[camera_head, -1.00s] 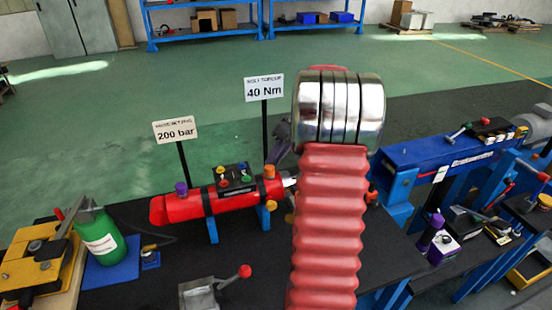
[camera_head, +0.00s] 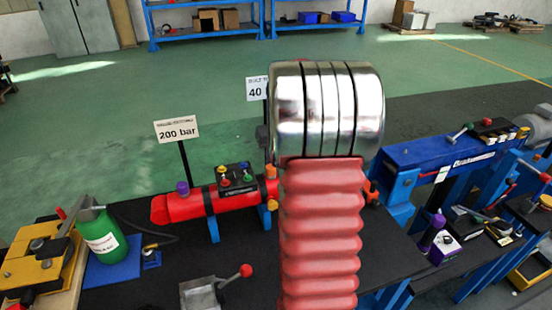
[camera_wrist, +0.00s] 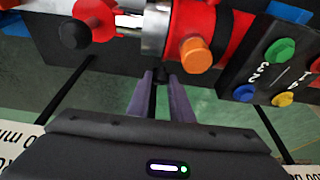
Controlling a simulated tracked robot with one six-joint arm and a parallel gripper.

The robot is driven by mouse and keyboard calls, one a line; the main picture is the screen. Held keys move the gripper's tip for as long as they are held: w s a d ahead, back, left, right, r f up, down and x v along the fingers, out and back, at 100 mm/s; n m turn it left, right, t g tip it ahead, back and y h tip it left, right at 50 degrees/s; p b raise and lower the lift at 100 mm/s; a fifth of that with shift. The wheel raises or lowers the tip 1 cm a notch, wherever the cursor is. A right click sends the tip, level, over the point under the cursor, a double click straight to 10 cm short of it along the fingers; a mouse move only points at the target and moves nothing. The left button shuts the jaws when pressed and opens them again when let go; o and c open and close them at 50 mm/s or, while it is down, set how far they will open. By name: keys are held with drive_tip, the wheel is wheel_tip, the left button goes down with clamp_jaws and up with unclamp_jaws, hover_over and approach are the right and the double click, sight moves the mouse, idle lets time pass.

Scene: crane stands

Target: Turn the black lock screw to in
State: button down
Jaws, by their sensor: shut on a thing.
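In the wrist view, my gripper (camera_wrist: 160,82) has its two grey-purple fingers close together on a small dark piece, the black lock screw (camera_wrist: 160,73), at the edge of the red cylinder's metal collar (camera_wrist: 153,28). The fingers hide most of the screw, so I cannot tell how far in it sits. The red cylinder (camera_head: 188,208) lies on blue supports in the head view. My arm covers its right end and nearly all of the gripper there.
An orange knob (camera_wrist: 195,53) stands close beside the fingers, and a black ball knob (camera_wrist: 75,33) is at the left. A panel of coloured buttons (camera_head: 237,178) sits on the cylinder. The 200 bar sign (camera_head: 177,130) stands behind. A green bottle (camera_head: 100,235) is at the left.

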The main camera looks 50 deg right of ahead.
drive_tip(key=shift+w+a+m+g+h, duration=0.1)
drive_tip(key=shift+w+m+g+h, duration=0.1)
drive_tip(key=shift+m+g+h, duration=0.8)
drive_tip(key=shift+w+a+f+m+g+h, duration=0.1)
drive_tip(key=shift+m+g+h, duration=0.45)
drive_tip(key=shift+m, duration=0.55)
drive_tip(key=shift+w+a+m+g+h, duration=0.1)
drive_tip(key=shift+m+g+h, duration=0.45)
drive_tip(key=shift+m, duration=0.55)
drive_tip(key=m+g+h, duration=0.1)
drive_tip(key=m+g, duration=0.2)
drive_tip(key=shift+w+f+m, duration=0.1)
drive_tip(key=shift+w+m, duration=0.05)
drive_tip(key=shift+m, duration=0.25)
drive_tip(key=shift+m+g, duration=1.1)
drive_tip(key=shift+m, duration=0.2)
drive_tip(key=c, duration=1.6)
unclamp_jaws()
drive_tip(key=shift+w, duration=0.1)
drive_tip(key=shift+v, duration=3.7)
